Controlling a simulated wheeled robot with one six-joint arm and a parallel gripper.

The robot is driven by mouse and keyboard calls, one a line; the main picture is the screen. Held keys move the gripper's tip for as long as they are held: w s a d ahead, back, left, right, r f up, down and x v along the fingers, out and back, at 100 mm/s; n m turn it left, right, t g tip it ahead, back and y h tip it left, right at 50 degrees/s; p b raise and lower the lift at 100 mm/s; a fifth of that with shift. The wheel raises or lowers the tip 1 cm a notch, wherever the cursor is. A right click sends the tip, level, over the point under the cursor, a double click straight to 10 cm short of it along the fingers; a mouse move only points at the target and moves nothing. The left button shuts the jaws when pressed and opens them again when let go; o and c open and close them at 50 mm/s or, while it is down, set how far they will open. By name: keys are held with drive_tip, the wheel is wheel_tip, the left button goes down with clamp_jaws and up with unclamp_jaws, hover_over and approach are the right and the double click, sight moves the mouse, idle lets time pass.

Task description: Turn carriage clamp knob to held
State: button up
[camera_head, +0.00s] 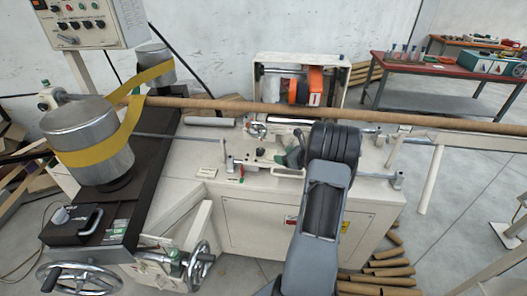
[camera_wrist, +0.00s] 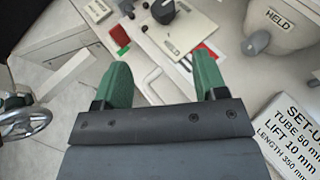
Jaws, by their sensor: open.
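In the wrist view, a black knob (camera_wrist: 163,12) stands on a pale plate (camera_wrist: 190,30) marked HELD, beyond my fingertips. A grey rounded knob or lever end (camera_wrist: 256,43) sits at the upper right beside another HELD label (camera_wrist: 278,20). I cannot tell which of the two is the carriage clamp knob. My gripper (camera_wrist: 160,80) has two green fingers spread apart with nothing between them. In the head view my gripper (camera_head: 285,158) is over the cream machine top (camera_head: 210,150), partly hidden by my wrist; neither knob is clear there.
A handwheel (camera_wrist: 28,122) is at the left of the wrist view, and a set-up card (camera_wrist: 292,130) at the lower right. A long brown tube (camera_head: 220,105) crosses above the machine. A metal drum with a yellow belt (camera_head: 88,140) stands at the left.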

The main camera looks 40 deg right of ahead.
sight(263, 152)
drive_tip(key=p+x, duration=0.1)
drive_tip(key=x, duration=0.3)
drive_tip(key=p+x, duration=0.1)
drive_tip(key=x, duration=0.8)
drive_tip(key=shift+w+d+f+p, duration=0.2)
drive_tip(key=shift+w+p, duration=0.05)
drive_tip(key=shift+p, duration=0.15)
drive_tip(key=shift+c, duration=0.2)
drive_tip(key=c, duration=0.9)
